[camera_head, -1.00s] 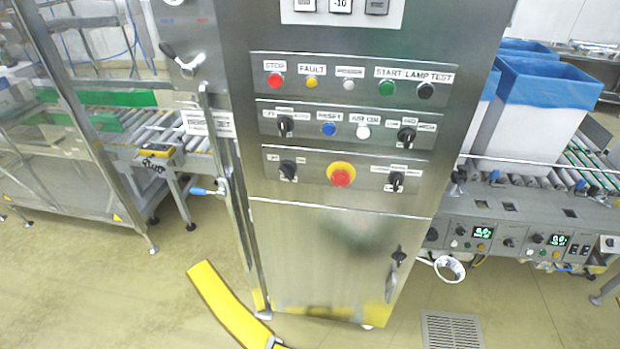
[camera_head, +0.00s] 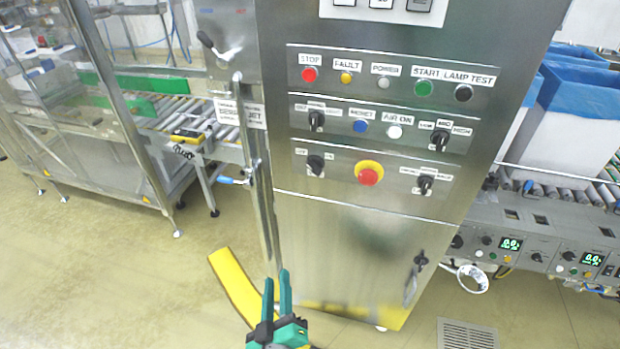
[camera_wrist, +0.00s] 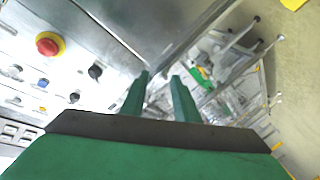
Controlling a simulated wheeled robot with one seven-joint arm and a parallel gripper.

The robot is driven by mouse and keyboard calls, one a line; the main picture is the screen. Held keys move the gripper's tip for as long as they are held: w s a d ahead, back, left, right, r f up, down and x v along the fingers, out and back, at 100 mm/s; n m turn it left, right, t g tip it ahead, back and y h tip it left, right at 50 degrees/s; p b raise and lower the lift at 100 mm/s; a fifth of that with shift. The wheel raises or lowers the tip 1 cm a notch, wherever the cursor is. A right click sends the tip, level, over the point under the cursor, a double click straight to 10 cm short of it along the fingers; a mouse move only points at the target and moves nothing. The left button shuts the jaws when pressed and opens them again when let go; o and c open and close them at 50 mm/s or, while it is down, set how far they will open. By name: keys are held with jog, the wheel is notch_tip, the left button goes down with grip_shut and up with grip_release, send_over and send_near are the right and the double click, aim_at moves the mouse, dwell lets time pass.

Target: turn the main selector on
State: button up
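The steel cabinet's control panel has several black knob selectors. The lower-left selector (camera_head: 316,164) sits left of the red emergency stop (camera_head: 369,173) on its yellow ring; its label is too small to read surely. The upper-left selector (camera_head: 316,121) is above it. My gripper (camera_head: 277,280) is open and empty, low in front of the cabinet's lower left edge, well below the selectors. In the wrist view my gripper (camera_wrist: 159,78) shows a gap between its green fingers. There the lower-left selector (camera_wrist: 95,71) is left of the fingertips, apart from them.
A vertical pipe with a blue-handled valve (camera_head: 232,180) runs beside the cabinet's left edge. A yellow curved piece (camera_head: 235,285) is at the floor near my gripper. A roller conveyor with blue-lined boxes (camera_head: 575,115) stands at right. The space before the panel is clear.

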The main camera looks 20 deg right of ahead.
jog(key=w+d+r+h, duration=0.35)
jog(key=w+r, duration=0.25)
jog(key=r, duration=0.2)
jog(key=m+g+h, duration=0.1)
jog(key=m+h, duration=0.2)
send_near(312, 169)
jog(key=shift+y, duration=0.25)
jog(key=x, duration=0.8)
jog(key=shift+d, duration=0.1)
jog(key=shift+r, duration=0.1)
jog(key=shift+c, duration=0.7)
grip_shut()
